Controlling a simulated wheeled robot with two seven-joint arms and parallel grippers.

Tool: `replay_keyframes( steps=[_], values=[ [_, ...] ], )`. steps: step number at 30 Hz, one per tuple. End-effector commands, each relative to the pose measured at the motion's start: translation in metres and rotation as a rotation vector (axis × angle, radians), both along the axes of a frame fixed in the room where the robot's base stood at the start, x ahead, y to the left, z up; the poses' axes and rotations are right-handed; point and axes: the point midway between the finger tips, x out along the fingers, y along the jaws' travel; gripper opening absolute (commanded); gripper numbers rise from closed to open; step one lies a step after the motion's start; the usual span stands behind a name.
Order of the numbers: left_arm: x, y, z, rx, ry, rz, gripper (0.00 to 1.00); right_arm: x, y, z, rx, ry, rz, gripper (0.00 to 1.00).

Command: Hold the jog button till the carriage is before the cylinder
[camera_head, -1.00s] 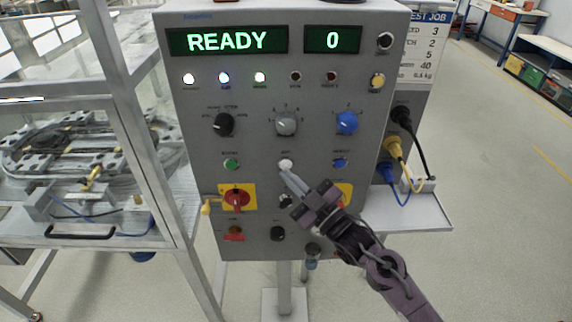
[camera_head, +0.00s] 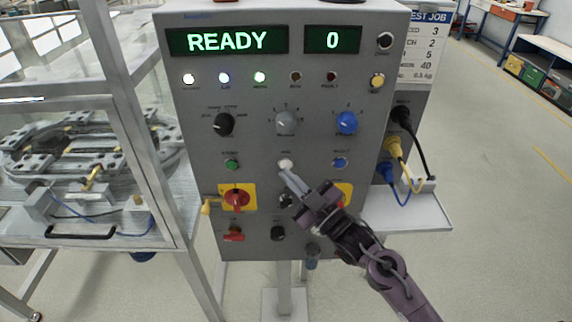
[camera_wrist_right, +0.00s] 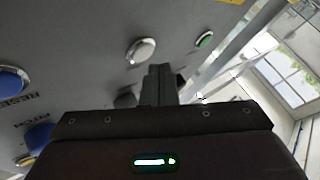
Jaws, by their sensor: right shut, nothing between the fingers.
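The white jog button (camera_head: 285,164) sits mid-panel on the grey control box (camera_head: 258,180). My right gripper (camera_head: 286,174) is shut and empty, its tips just below the button. In the right wrist view the white button (camera_wrist_right: 141,50) lies just beyond the closed fingers (camera_wrist_right: 160,75); a gap seems to show, but I cannot be sure about contact. The ring track (camera_head: 70,150) lies behind the guard at the left, with several grey blocks and a yellow part (camera_head: 94,174) on it. I cannot tell carriage from cylinder there. My left gripper is out of view.
The display (camera_head: 228,41) reads READY and the counter (camera_head: 332,40) reads 0. A green button (camera_head: 232,164) and a blue button (camera_head: 340,163) flank the white one. A red knob on a yellow plate (camera_head: 237,197) is lower left. White, blue and green lamps are lit.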

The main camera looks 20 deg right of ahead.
Motion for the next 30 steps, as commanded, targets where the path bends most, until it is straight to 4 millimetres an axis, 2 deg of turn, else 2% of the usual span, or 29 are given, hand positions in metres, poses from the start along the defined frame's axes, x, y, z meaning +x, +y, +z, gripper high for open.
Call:
replay_keyframes(
  steps=[10, 30],
  values=[
    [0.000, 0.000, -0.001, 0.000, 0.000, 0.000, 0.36, 0.008, -0.002, 0.000, -0.001, 0.000, 0.000, 0.00],
    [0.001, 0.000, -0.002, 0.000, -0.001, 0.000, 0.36, 0.012, -0.003, 0.000, 0.000, 0.000, 0.001, 0.00]
  ],
)
